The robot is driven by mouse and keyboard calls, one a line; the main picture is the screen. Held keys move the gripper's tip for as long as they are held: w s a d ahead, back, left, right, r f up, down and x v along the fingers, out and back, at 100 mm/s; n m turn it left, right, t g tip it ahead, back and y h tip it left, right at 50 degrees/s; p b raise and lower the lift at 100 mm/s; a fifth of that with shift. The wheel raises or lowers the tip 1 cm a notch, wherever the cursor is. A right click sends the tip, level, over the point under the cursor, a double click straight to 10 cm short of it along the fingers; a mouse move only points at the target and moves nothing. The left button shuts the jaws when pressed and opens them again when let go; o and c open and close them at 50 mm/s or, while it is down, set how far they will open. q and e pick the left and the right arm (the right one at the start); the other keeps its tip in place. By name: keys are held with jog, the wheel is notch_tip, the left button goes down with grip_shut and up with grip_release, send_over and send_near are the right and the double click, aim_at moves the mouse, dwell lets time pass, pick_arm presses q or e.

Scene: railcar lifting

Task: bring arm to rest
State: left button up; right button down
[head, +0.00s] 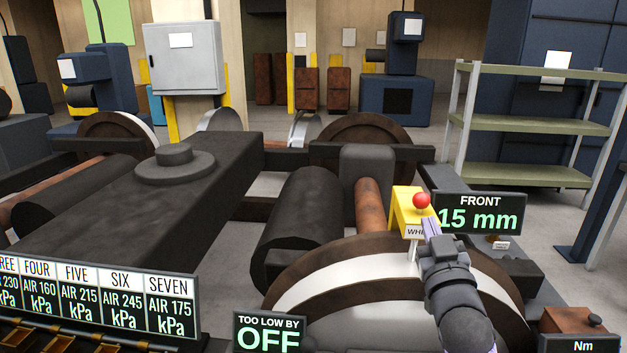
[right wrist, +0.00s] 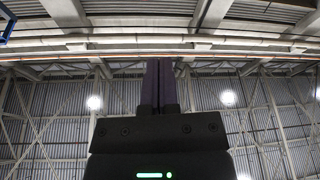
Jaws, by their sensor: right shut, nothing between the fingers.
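My right gripper (head: 430,228) reaches in from the lower right in the head view, above the near wheel (head: 350,265) of the railcar truck. Its fingers are shut and empty. The fingertips are close to a yellow box (head: 405,212) with a red ball knob (head: 421,200) on top; I cannot tell whether they touch it. In the right wrist view the shut gripper (right wrist: 160,85) points up toward the ceiling. My left gripper is not in view.
A sign reading FRONT 15 mm (head: 480,213) stands right of the gripper. A gauge panel (head: 100,298) is at lower left, and a display reading TOO LOW BY OFF (head: 269,333) at bottom centre. A shelf rack (head: 520,124) stands at right. Grey floor shows between them.

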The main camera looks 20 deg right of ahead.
jog(key=s+a+f+n+g+y, duration=0.1)
jog(key=a+f+g+y, duration=0.15)
jog(key=f, duration=0.35)
jog(key=s+a+f+g+y, duration=0.1)
jog(key=a+f+g, duration=0.1)
jog(key=a+f, duration=0.25)
jog(key=s+a+f+n+g+y, duration=0.25)
jog(key=s+a+f+g, duration=0.45)
jog(key=s, duration=0.4)
jog(key=s+a+f+n+g+y, duration=0.1)
jog(key=s+a+f+g+y, duration=0.2)
jog(key=s+a+f+g, duration=0.5)
jog(key=s+f, duration=0.4)
jog(key=f, duration=0.5)
jog(key=s+f, duration=0.3)
jog(key=f, duration=0.6)
jog(key=s+d+f, duration=0.2)
jog(key=s+f, duration=0.2)
jog(key=s, duration=0.3)
jog(key=s+d+f, duration=0.2)
jog(key=s+f, duration=0.3)
jog(key=s, duration=0.2)
jog(key=shift+d+f+h, duration=0.2)
jog(key=shift+d+h, duration=0.1)
jog(key=shift+d, duration=0.1)
jog(key=shift+s, duration=0.1)
